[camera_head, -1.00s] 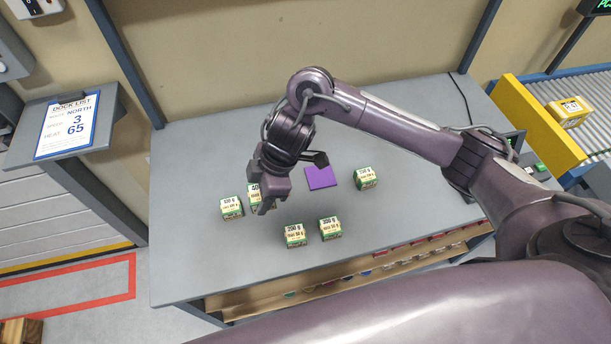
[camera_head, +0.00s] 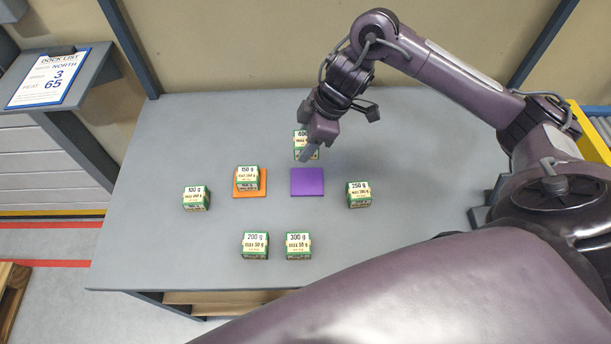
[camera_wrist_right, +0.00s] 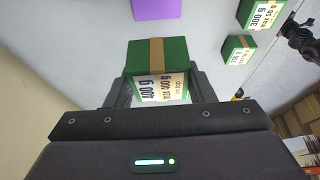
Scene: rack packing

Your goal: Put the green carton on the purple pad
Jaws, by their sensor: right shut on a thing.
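My right gripper (camera_head: 308,150) is shut on a green carton (camera_head: 300,140) labelled 400 g, just behind the purple pad (camera_head: 307,182). In the right wrist view, the held carton (camera_wrist_right: 160,62) sits between the fingers, green side with a tan strip outward. The purple pad shows at the top there too (camera_wrist_right: 155,8), apart from the carton. The pad is bare. The gripper partly hides the carton in the head view; its height over the table is hard to tell. My left gripper is not in view.
Other green cartons stand around: 150 g (camera_head: 247,177) on an orange pad (camera_head: 250,193), 100 g (camera_head: 196,198) at left, 250 g (camera_head: 358,194) right of the purple pad, 200 g (camera_head: 255,246) and 300 g (camera_head: 298,246) in front. The grey table (camera_head: 200,130) is otherwise mostly clear.

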